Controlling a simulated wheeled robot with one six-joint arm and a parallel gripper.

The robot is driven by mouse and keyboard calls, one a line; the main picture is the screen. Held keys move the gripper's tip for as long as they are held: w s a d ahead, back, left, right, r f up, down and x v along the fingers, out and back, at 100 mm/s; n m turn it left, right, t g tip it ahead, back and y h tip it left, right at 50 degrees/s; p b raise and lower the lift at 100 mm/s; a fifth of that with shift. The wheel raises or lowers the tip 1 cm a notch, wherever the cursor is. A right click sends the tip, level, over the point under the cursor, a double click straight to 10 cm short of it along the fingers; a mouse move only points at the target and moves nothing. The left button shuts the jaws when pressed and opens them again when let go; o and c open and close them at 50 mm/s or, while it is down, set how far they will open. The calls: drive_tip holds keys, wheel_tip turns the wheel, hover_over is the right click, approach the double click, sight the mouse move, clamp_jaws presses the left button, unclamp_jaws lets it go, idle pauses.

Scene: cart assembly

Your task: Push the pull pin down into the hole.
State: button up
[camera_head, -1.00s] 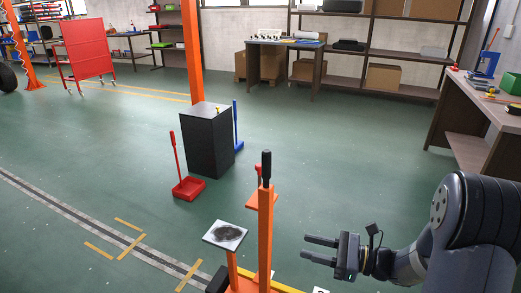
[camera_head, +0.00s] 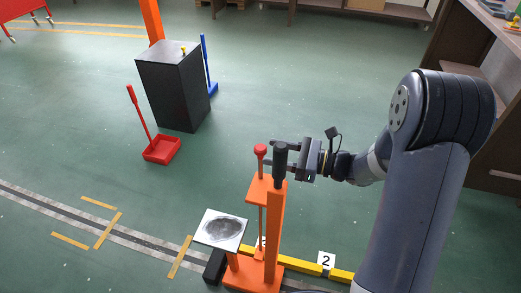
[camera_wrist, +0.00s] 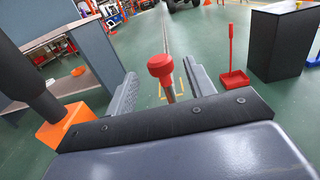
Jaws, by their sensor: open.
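In the wrist view the red knob (camera_wrist: 161,67) shows between the two fingers, nearer the right one. My gripper (camera_head: 275,158) is open, level with the upper part of the pin, and holds nothing. The black handle (camera_head: 280,160) on top of the post partly covers the fingers in the head view. The hole itself is hidden.
A white plate with a dark patch (camera_head: 205,235) sits left of the post. A black cabinet (camera_head: 175,95), a red dustpan (camera_head: 161,150) and a blue one (camera_head: 212,88) stand farther back. The black handle (camera_wrist: 25,80) is close on the wrist view's left.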

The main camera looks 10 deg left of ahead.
sight(260, 147)
drive_tip(key=shift+w+a, duration=0.2)
drive_tip(key=shift+a, duration=0.95)
drive_tip(key=shift+w+a, duration=0.15)
drive_tip(key=shift+a, duration=0.95)
clamp_jaws()
drive_tip(key=shift+b, duration=0.3)
